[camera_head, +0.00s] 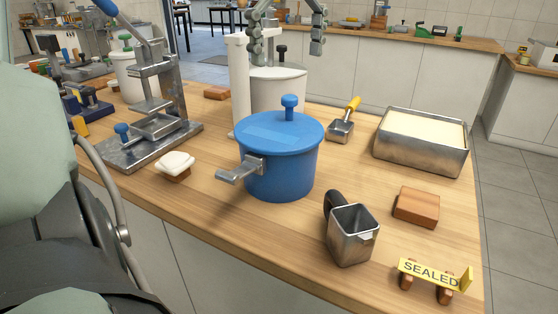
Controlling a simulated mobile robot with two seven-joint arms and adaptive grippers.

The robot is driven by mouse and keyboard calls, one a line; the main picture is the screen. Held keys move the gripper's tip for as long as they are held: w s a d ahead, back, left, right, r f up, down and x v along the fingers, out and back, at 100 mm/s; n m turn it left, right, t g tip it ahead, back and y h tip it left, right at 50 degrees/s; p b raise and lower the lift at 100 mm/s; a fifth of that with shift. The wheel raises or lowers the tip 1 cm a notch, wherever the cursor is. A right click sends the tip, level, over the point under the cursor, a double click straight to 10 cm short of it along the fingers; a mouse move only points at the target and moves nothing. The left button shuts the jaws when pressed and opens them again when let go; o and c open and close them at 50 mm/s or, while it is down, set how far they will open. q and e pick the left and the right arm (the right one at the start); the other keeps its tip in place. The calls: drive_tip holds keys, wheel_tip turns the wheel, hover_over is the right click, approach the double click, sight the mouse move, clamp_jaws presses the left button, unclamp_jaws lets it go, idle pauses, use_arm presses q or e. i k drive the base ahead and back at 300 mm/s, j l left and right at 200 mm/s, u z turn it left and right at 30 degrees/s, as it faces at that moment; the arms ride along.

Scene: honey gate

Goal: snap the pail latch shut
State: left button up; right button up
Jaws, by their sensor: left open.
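The blue pail (280,175) stands upright near the middle of the wooden table. Its blue lid (283,133) with a knob sits on top. The metal latch (241,171) is on the pail's left front side, and its lever sticks out to the left, away from the wall. My left gripper (287,46) is at the top of the view, open and empty, with its fingers pointing down. It appears above and behind the blue pail, apart from it. My right gripper is not in view.
A white pail (281,89) and white post stand behind the blue pail. A metal press (150,135) and topped block (175,166) are left. A scoop (341,131), filled tray (424,157), metal jug (352,235), brown block (416,207) and SEALED sign (431,274) are right.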

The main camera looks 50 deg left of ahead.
sight(232, 177)
drive_tip(key=k, duration=1.5)
